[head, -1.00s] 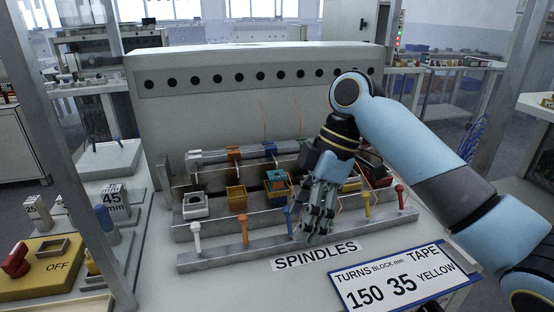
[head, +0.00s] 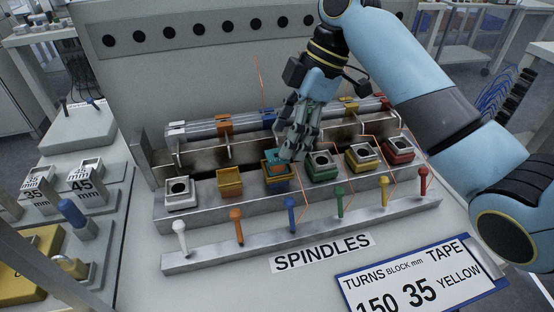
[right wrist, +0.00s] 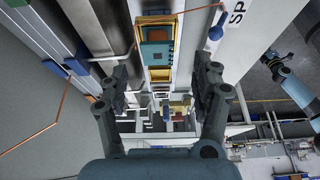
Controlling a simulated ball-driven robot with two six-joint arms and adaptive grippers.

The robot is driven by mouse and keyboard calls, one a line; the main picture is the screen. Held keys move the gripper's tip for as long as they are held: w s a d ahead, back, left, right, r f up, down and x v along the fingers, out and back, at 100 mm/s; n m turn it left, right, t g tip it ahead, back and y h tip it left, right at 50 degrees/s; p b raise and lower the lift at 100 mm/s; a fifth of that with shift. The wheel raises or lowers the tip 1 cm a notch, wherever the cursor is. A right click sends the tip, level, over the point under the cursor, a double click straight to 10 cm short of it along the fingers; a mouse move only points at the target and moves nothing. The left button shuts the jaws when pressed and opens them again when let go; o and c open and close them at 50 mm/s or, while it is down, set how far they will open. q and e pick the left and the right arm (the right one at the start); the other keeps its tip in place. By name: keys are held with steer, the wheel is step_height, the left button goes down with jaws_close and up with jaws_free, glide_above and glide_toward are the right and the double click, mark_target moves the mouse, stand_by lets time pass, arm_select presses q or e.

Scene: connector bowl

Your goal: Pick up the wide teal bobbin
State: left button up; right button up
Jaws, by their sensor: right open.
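The teal bobbin (head: 277,169) sits in a blue-and-yellow holder in the row behind the spindles. In the right wrist view the teal bobbin (right wrist: 156,56) lies ahead of the jaws, framed in orange-yellow. My right gripper (head: 292,153) hangs just above and slightly right of it, fingers pointing down. In the wrist view the two fingers of my right gripper (right wrist: 158,85) are spread apart with nothing between them. The gripper partly covers the bobbin's far side in the head view. My left gripper is not in view.
Coloured upright pegs (head: 291,214) stand in front on a metal rail. A sign (head: 408,283) reads 150, 35, yellow. Thin orange wires rise near the gripper.

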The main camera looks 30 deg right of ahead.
mark_target(277, 162)
steer(key=x, duration=0.4)
steer(key=shift+w+f, duration=0.15)
steer(key=shift+f, duration=0.25)
steer(key=c, duration=1.2)
steer(key=shift+r, duration=0.1)
